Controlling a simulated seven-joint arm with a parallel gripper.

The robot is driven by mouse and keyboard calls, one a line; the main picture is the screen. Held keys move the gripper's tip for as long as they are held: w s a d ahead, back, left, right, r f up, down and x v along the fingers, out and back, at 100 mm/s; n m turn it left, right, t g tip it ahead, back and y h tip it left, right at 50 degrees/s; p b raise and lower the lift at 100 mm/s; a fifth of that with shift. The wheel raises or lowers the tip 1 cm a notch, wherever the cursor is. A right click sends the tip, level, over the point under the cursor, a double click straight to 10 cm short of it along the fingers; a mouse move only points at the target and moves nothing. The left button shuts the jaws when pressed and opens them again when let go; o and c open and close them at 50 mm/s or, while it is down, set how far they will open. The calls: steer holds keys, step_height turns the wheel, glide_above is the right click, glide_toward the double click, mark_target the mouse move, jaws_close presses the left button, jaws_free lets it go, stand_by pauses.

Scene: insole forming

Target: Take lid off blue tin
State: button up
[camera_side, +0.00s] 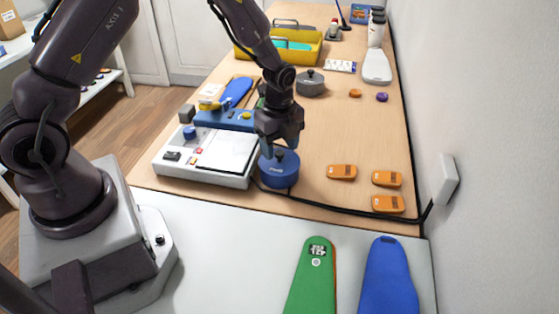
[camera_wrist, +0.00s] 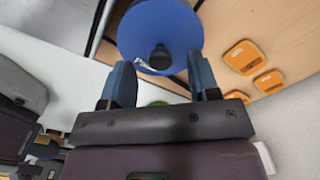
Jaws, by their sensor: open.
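The blue tin (camera_side: 279,173) stands on the wooden table at the right front corner of the white machine. Its blue lid (camera_wrist: 158,25) is on it and has a small dark knob (camera_wrist: 160,56). My gripper (camera_side: 281,150) is directly above the tin, pointing down, with its fingertips close over the lid. In the wrist view the two blue fingers are apart, one on each side of the knob. I cannot tell whether they touch the lid. The inside of the tin is hidden.
The white machine (camera_side: 205,165) with a blue bar stands close on the left. Orange cases (camera_side: 342,172) lie to the right, and a black cable runs in front. A grey lidded pot (camera_side: 310,84) and a yellow bin (camera_side: 307,52) stand behind. Green (camera_side: 311,280) and blue (camera_side: 387,280) insole shapes lie in front.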

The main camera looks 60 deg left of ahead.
steer(key=shift+f, duration=0.75)
steer(key=c, duration=1)
steer(key=shift+r, duration=0.1)
